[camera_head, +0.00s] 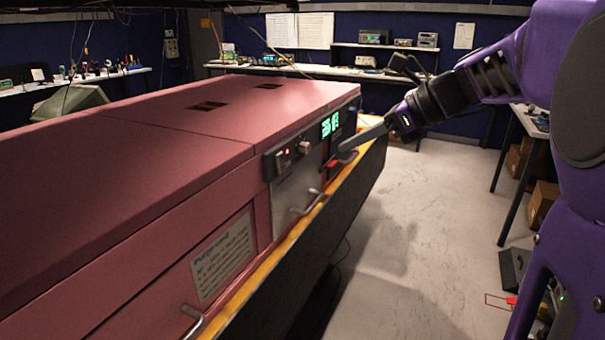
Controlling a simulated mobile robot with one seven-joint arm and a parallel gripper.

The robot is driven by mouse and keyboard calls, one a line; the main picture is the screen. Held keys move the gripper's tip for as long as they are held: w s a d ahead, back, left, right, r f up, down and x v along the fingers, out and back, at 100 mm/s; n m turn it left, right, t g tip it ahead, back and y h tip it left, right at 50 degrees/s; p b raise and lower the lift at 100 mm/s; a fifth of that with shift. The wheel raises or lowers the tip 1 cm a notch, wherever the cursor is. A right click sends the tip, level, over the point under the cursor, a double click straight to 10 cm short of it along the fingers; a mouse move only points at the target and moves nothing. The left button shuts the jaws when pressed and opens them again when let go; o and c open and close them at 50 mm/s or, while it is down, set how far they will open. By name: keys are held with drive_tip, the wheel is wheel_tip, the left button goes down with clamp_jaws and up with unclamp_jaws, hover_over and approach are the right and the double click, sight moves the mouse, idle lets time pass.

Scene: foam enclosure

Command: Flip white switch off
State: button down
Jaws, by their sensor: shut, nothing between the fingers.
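A small panel on the end of the pink enclosure (190,120) carries a small pale switch (284,160) with a red spot beside it. It looks like the white switch, but it is too small to tell which way it is set. A round knob (304,147) sits to its right. My gripper (344,147) comes in from the right, with its long grey fingers shut and empty. Its tips are in front of the panel area below the green display (331,123), to the right of the switch and knob. I cannot tell whether the tips touch anything.
The enclosure rests on a bench with a yellow edge (358,180). A metal handle (308,203) sticks out below the switch panel, and another handle (193,322) is nearer. Open floor (400,250) lies to the right. Boxes (540,200) stand under a right-hand table.

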drive_tip(key=shift+d+f+b, duration=0.1)
drive_tip(key=shift+f+b, duration=0.1)
drive_tip(key=shift+b, duration=0.15)
drive_tip(key=shift+f, duration=0.1)
drive_tip(key=b, duration=0.2)
approach(283, 169)
wheel_tip(283, 169, down, 3)
drive_tip(key=w+a, duration=0.1)
drive_tip(key=a, duration=0.2)
drive_tip(key=w+a+f, duration=0.1)
drive_tip(key=shift+w+a+b, duration=0.2)
drive_tip(key=shift+w+b, duration=0.1)
drive_tip(key=shift+r, duration=0.1)
